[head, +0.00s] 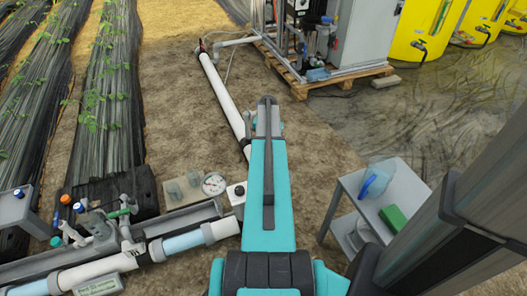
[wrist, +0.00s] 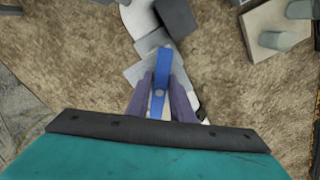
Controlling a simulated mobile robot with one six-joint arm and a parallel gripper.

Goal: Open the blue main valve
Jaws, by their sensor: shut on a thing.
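The blue main valve's handle (wrist: 163,58) shows in the middle of the wrist view as a narrow blue lever with a round spot. My gripper (wrist: 160,103) is shut on the lever, with one purple-grey finger on each side of it. The lever's near end lies between the fingers and is partly hidden by them. Grey valve or pipe parts (wrist: 143,68) lie behind the handle. In the head view my teal arm reaches forward, and neither the blue handle nor the fingertips can be made out there.
A pipe manifold (head: 180,243) with small valves runs along the lower left, beside a round gauge (head: 214,184). A white pipe (head: 222,97) runs to the skid on a pallet (head: 340,77). A grey cart (head: 400,178) carries a blue jug and green box. Bare soil lies between.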

